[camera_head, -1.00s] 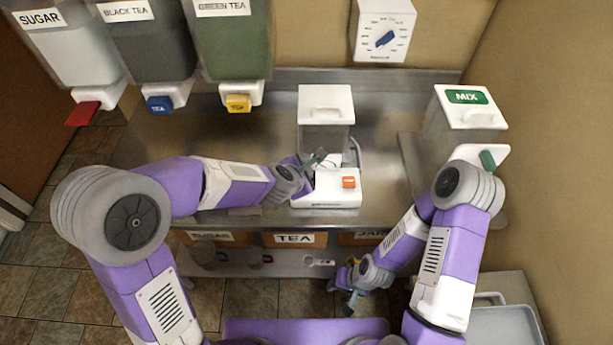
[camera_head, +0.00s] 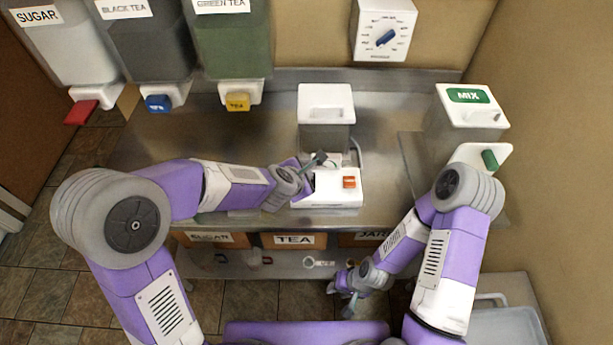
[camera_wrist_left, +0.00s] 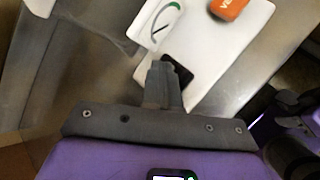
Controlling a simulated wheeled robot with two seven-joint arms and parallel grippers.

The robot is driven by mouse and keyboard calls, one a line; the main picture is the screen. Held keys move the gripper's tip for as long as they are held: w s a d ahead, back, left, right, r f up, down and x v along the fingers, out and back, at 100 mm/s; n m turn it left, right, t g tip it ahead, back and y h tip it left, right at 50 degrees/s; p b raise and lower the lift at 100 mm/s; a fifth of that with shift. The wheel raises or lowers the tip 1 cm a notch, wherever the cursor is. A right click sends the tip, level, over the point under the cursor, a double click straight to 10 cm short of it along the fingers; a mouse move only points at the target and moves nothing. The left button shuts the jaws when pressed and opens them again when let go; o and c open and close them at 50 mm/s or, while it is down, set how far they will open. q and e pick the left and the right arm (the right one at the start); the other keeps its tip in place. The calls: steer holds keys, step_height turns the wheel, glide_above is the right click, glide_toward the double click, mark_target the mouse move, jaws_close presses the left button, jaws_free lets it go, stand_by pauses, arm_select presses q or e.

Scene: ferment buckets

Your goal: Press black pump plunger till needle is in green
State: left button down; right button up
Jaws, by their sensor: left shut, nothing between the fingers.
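The white pump machine (camera_head: 327,190) stands on the steel counter, with a clear chamber behind its base. In the left wrist view, the black plunger (camera_wrist_left: 178,72) shows on the white base, partly hidden by my left gripper (camera_wrist_left: 164,68). The fingers are shut and empty, with their tips over or against the plunger; contact is unclear. The gauge (camera_wrist_left: 160,24) has a green arc and a dark needle; I cannot tell whether the needle lies within the green. In the head view my left gripper (camera_head: 318,160) is at the machine. My right gripper (camera_head: 346,296) hangs low before the counter; its jaws are unclear.
An orange button (camera_head: 349,182) sits on the machine's right side. A MIX dispenser (camera_head: 463,118) stands at right. SUGAR, BLACK TEA and GREEN TEA dispensers (camera_head: 229,45) hang at upper left. A blue-knob dial (camera_head: 384,30) is on the wall. The counter (camera_head: 210,125) is clear left of the machine.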

arm_select(q)
steer(key=shift+f+b, duration=0.8)
steer(key=shift+f, duration=0.15)
stand_by(0.4)
stand_by(0.3)
steer(key=shift+r+p, duration=1.95)
steer(key=shift+r, duration=0.1)
steer(key=shift+r, duration=0.1)
step_height(320, 180, up, 5)
steer(key=p, duration=0.5)
stand_by(1.5)
